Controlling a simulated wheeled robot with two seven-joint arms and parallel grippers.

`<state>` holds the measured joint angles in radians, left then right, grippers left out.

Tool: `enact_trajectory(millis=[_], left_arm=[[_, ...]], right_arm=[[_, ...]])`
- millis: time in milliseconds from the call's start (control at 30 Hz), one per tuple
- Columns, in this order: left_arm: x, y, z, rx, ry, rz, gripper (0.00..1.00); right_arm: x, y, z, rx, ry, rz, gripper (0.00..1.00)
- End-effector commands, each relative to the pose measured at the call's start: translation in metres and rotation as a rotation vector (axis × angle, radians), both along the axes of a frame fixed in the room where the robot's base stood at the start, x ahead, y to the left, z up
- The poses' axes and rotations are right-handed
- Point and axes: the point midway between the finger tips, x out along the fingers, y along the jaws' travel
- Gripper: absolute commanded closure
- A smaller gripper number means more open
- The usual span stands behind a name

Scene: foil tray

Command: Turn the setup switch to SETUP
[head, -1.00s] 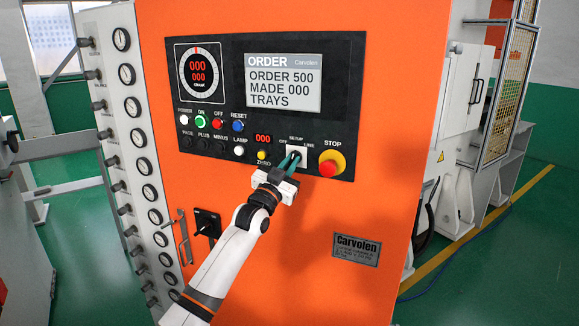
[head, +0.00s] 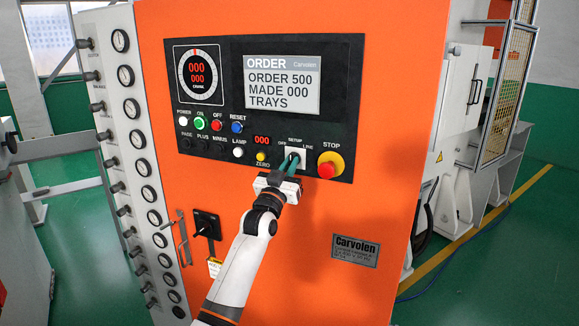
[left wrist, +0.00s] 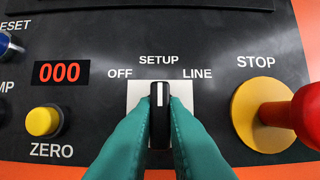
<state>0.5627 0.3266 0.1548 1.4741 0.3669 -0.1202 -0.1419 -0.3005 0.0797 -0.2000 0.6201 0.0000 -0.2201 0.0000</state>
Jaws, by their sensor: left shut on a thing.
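The setup switch (left wrist: 159,116) is a black knob with a white pointer line on a pale plate. It shows in the left wrist view between the labels OFF, SETUP and LINE. Its pointer stands straight up at SETUP. My left gripper (left wrist: 160,130) has its green fingers on both sides of the knob, shut on it. In the head view my left gripper (head: 289,165) is at the switch plate (head: 302,157), and its fingers hide part of the knob. My right gripper is not in view.
The red STOP button (head: 327,168) on its yellow base is close to the right of the switch. The yellow ZERO button (head: 261,156) and a red 000 display (head: 262,140) are to the left. The screen (head: 283,83) reads ORDER 500, MADE 000 TRAYS.

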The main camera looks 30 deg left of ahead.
Motion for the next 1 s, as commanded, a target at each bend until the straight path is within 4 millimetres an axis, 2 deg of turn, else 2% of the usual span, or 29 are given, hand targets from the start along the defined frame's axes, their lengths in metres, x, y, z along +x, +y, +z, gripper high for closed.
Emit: enact_trajectory(millis=[33, 167, 433, 567, 1000], left_arm=[[0.0, 0.0, 0.001, 0.001, -0.001, 0.0, 0.87], [0.0, 0.0, 0.001, 0.001, -0.001, 0.0, 0.66], [0.0, 0.0, 0.0, 0.001, -0.001, 0.0, 0.66], [-0.008, -0.002, -0.005, 0.001, -0.001, -0.001, 0.66], [-0.086, -0.016, -0.04, 0.002, 0.0, 0.001, 0.66]], right_arm=[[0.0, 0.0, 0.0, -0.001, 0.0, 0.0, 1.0], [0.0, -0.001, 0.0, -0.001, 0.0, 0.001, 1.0], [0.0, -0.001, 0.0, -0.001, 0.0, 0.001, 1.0], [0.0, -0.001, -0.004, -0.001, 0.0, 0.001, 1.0], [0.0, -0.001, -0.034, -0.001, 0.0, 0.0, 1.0]])
